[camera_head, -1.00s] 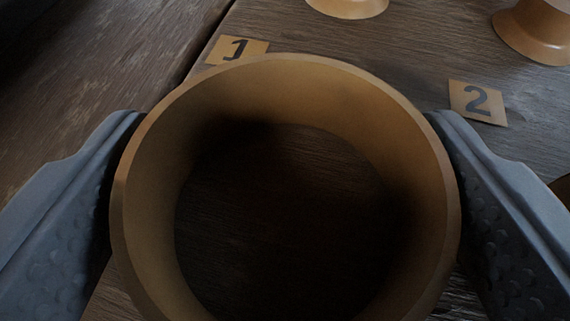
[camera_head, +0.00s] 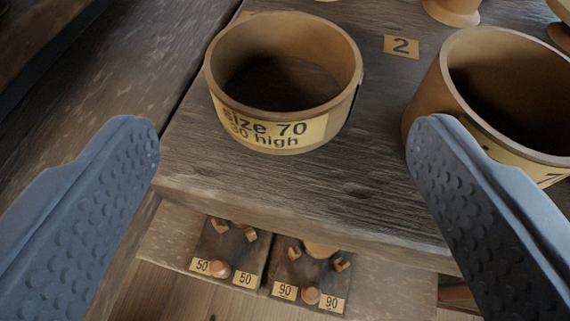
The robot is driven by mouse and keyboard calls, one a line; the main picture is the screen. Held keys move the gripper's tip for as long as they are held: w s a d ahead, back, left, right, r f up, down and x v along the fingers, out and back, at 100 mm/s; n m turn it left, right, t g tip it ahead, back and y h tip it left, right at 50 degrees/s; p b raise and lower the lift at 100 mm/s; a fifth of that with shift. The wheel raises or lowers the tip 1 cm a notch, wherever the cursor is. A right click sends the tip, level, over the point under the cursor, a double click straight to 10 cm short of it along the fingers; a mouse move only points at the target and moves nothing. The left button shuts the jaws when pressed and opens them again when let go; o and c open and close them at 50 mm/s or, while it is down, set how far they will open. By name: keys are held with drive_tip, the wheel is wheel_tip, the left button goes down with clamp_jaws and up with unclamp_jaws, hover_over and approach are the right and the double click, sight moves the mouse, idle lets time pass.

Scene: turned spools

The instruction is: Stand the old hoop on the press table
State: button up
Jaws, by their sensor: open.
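A tan hoop (camera_head: 284,140) with a label reading "size 70, 30 high" stands upright on a dark wooden table (camera_head: 330,195), near its front left edge. My gripper (camera_head: 282,140) is open, its two grey fingers wide apart and nearer the camera than the hoop. Nothing is between the fingertips, and the hoop lies beyond them. A second, larger tan hoop (camera_head: 425,100) stands to the right, partly behind the right finger; its label is mostly hidden. I cannot tell from the picture which hoop is the old one or which surface is the press table.
A number 2 card (camera_head: 401,47) lies on the table behind the hoops, near a flared tan spool (camera_head: 453,10). Below the front edge, a lower shelf (camera_head: 170,240) holds dark plates marked 50 (camera_head: 232,250) and 90 (camera_head: 309,278), with small pegs. The table's front middle is clear.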

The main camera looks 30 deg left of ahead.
drive_tip(key=shift+v, duration=1.65)
drive_tip(key=w+d+r+m+t+h, duration=0.1)
drive_tip(key=w+d+r, duration=0.1)
drive_tip(key=d+r, duration=0.5)
drive_tip(key=w+d+r+m+t, duration=0.15)
drive_tip(key=d+r, duration=0.25)
drive_tip(key=r, duration=0.7)
drive_tip(key=w+d+r+m+h, duration=0.1)
drive_tip(key=w+d+r, duration=0.2)
drive_tip(key=d+r, duration=0.35)
drive_tip(key=s+d+r+h, duration=0.1)
drive_tip(key=s+d+r, duration=0.2)
drive_tip(key=d+r, duration=0.2)
drive_tip(key=s+d+r+m+h, duration=0.1)
drive_tip(key=s+d+r, duration=0.3)
drive_tip(key=r, duration=0.4)
drive_tip(key=s+d+r+m+t+h, duration=0.1)
drive_tip(key=s+d+r+h, duration=0.1)
drive_tip(key=s+d+r, duration=0.2)
wheel_tip(320, 180, up, 4)
drive_tip(key=shift+d+f, duration=0.2)
drive_tip(key=shift+d, duration=0.85)
